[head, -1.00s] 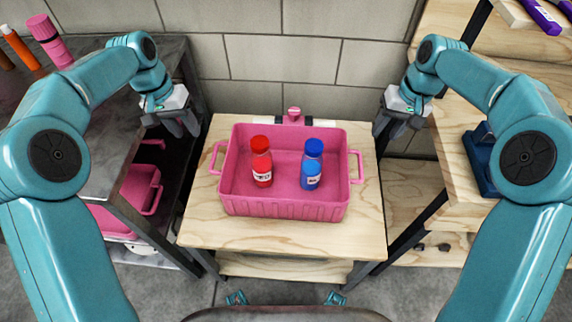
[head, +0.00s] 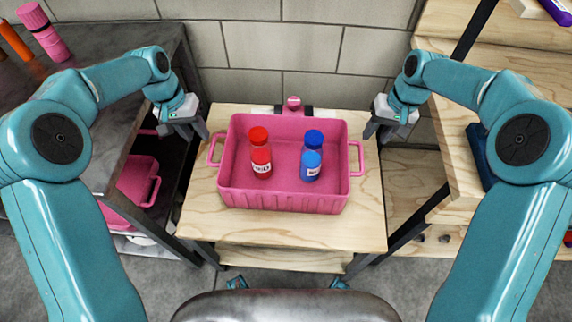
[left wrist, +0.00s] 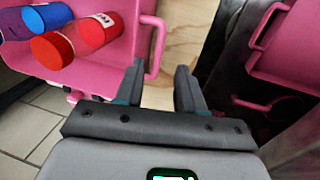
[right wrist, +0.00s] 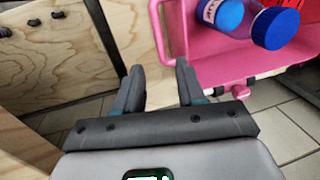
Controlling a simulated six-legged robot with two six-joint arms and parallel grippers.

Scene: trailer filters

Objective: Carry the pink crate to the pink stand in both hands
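The pink crate (head: 283,199) sits on a light wooden stand (head: 290,232) in the head view, with a handle at each side. A red bottle (head: 260,152) and a blue bottle (head: 312,156) stand inside it. My left gripper (head: 197,138) is open and empty above and behind the left handle; the left wrist view shows that handle (left wrist: 155,48) ahead of its fingers (left wrist: 158,75). My right gripper (head: 372,134) is open and empty near the right handle, which shows in the right wrist view (right wrist: 161,34) ahead of its fingers (right wrist: 161,78). Neither gripper touches the crate.
A small pink object (head: 293,104) is behind the crate. At left, a dark table (head: 95,95) holds pink and orange bottles, with another pink crate (head: 135,192) below it. Wooden shelves (head: 460,140) stand at right. A block wall is behind.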

